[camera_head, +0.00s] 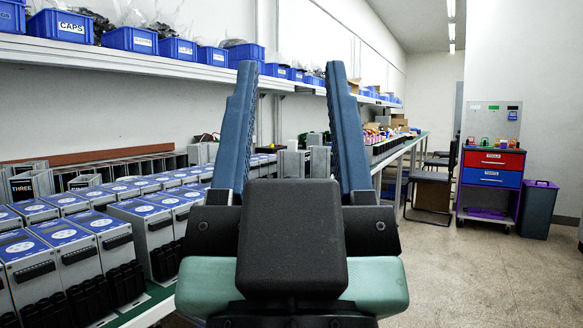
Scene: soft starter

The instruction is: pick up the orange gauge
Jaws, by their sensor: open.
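My gripper (291,70) fills the middle foreground. Its two long blue fingers are spread apart, and the space between them is empty. My black and pale green wrist is below the fingers and hides part of the bench and the floor. I cannot pick out an orange gauge. Some small orange and yellow items (372,127) sit far along the bench, too small to tell what they are.
A long bench on the left holds many grey soft-starter units (75,255) with blue tops. A shelf (100,60) above it carries blue bins (130,39). On the right stand a red and blue drawer cart (491,170), a grey bin (539,208) and chairs (428,190).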

